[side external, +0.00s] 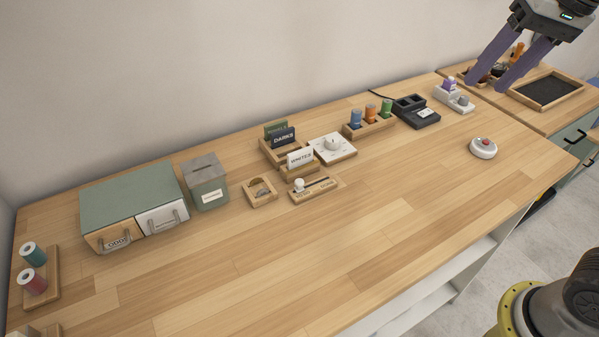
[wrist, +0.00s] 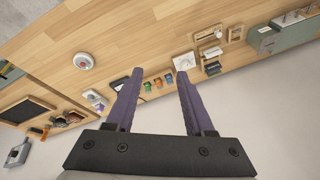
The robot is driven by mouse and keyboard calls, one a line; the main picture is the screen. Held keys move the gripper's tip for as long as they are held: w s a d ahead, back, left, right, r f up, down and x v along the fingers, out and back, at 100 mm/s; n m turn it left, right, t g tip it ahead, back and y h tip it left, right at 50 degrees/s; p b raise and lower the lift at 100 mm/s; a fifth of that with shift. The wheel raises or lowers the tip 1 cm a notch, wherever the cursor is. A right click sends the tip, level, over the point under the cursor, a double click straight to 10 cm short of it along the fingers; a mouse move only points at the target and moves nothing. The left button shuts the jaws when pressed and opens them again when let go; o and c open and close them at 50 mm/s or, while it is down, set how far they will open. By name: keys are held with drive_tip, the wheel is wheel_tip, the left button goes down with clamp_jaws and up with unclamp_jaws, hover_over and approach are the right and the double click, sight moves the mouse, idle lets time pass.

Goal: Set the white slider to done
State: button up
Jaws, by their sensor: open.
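The white slider knob (side external: 299,184) sits at the left end of a small wooden slider base (side external: 322,193) on the table. Lettering shows along the front of the base; the right-hand word appears to read DONE. In the wrist view the slider base (wrist: 205,35) is small, near the top right of centre. My gripper (side external: 485,84) is open and empty, high above the right end of the table, far from the slider. Its two purple fingers also show spread in the wrist view (wrist: 160,72).
Behind the slider stand card holders (side external: 300,158) and a white dial (side external: 333,144). A small wooden tray (side external: 260,194) is left of it. Spools (side external: 371,113), a dark charger (side external: 414,112) and a red-button puck (side external: 483,147) lie rightward. The table front is clear.

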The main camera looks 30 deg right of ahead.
drive_tip(key=w+a+g, duration=0.1)
drive_tip(key=w+a, duration=0.5)
drive_tip(key=w, duration=0.3)
drive_tip(key=g, duration=0.3)
hover_over(299, 181)
wheel_tip(299, 181, down, 12)
drive_tip(key=shift+n+h, duration=0.3)
drive_tip(key=shift+n, duration=0.2)
wheel_tip(299, 181, down, 14)
drive_tip(key=shift+r, duration=0.15)
clamp_jaws()
drive_tip(key=shift+r, duration=0.1)
